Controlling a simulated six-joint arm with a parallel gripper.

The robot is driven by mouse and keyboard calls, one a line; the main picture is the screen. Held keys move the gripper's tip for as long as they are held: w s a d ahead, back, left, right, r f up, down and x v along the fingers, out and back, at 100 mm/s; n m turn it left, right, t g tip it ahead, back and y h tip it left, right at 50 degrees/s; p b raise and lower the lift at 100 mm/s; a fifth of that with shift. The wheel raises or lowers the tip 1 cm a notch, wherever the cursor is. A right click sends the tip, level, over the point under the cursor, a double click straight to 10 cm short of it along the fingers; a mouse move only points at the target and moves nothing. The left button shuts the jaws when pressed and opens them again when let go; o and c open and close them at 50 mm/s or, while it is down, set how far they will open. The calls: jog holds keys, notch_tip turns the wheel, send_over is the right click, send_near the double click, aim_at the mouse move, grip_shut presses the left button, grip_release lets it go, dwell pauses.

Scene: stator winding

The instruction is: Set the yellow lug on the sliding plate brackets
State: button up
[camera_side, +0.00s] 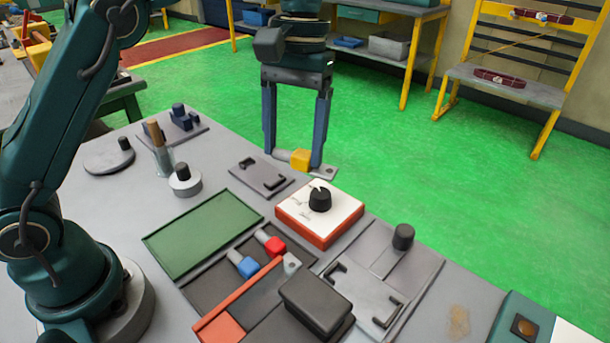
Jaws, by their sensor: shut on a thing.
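The yellow lug (301,159) is held between the two blue fingers of my gripper (294,161). Its grey metal ends stick out on both sides. The lug is close to the far edge of the table, just beyond a small grey plate (245,170) with black brackets (272,183). I cannot tell its exact height. A larger grey plate (425,262) at the right carries a black knob (403,237) and two black brackets (387,317). Nothing rests in these brackets. My gripper is far to the upper left of them.
A red and white box with a dial (320,203) stands between the two plates. A dark tray (205,290) holds a blue lug (247,267), a red lug (274,246) and a black block (317,302). A green panel (203,233) lies left of it.

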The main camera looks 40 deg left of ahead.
jog(key=shift+s+d+f+m+y, duration=0.1)
jog(key=shift+s+d+f+m, duration=0.45)
jog(key=shift+d+f, duration=1.5)
jog(key=shift+s+d+f+m+y, duration=0.1)
jog(key=shift+s+d+f+m, duration=0.45)
jog(key=shift+d+f, duration=1.45)
jog(key=shift+s+d+f+m+y, duration=0.2)
jog(key=shift+d+f+m, duration=0.75)
jog(key=shift+d, duration=1.95)
jog(key=shift+s+f+n, duration=0.15)
jog(key=shift+f+n, duration=0.1)
jog(key=shift+f, duration=1.25)
jog(key=o, duration=1.3)
notch_tip(320, 180, up, 7)
